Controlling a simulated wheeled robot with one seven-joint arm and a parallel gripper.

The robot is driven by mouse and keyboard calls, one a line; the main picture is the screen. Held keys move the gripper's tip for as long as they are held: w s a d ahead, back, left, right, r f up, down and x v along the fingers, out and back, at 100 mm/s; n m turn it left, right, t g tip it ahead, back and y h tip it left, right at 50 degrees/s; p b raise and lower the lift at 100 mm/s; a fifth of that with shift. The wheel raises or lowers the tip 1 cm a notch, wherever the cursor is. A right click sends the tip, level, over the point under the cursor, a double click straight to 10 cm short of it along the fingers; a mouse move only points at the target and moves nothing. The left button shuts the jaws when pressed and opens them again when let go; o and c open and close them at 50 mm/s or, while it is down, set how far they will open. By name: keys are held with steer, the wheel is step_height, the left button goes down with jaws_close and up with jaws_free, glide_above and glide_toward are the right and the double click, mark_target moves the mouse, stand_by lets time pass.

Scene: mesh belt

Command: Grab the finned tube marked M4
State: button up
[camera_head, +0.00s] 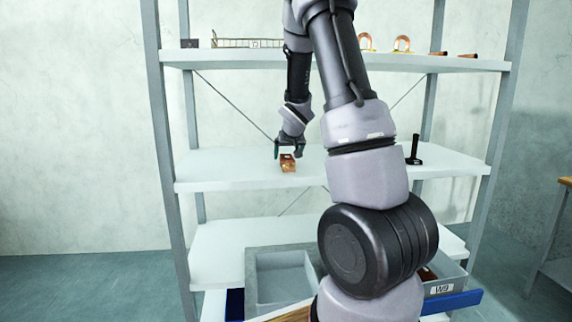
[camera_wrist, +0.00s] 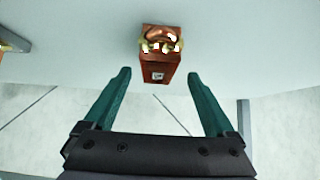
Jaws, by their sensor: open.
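A copper-coloured block-like piece (camera_head: 288,165) with a small pale label lies on the middle shelf. It also shows in the wrist view (camera_wrist: 156,63), just beyond and between the fingertips. I cannot read its label or make out fins, so I cannot tell if it is the tube marked M4. My gripper (camera_head: 288,151) is at this piece, and in the wrist view its two green fingers (camera_wrist: 158,77) stand apart with nothing held between them.
The middle shelf (camera_head: 225,172) is mostly clear, with a black upright stand (camera_head: 414,150) at right. The top shelf holds a wire basket (camera_head: 246,42), copper hoops (camera_head: 402,44) and small copper pieces (camera_head: 467,56). A grey bin (camera_head: 283,260) sits below.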

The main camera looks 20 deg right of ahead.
mark_target(288, 157)
steer(key=x, duration=0.4)
steer(key=shift+w+d+f, duration=0.15)
steer(key=shift+f, duration=0.1)
jaws_close()
steer(key=shift+r, duration=0.1)
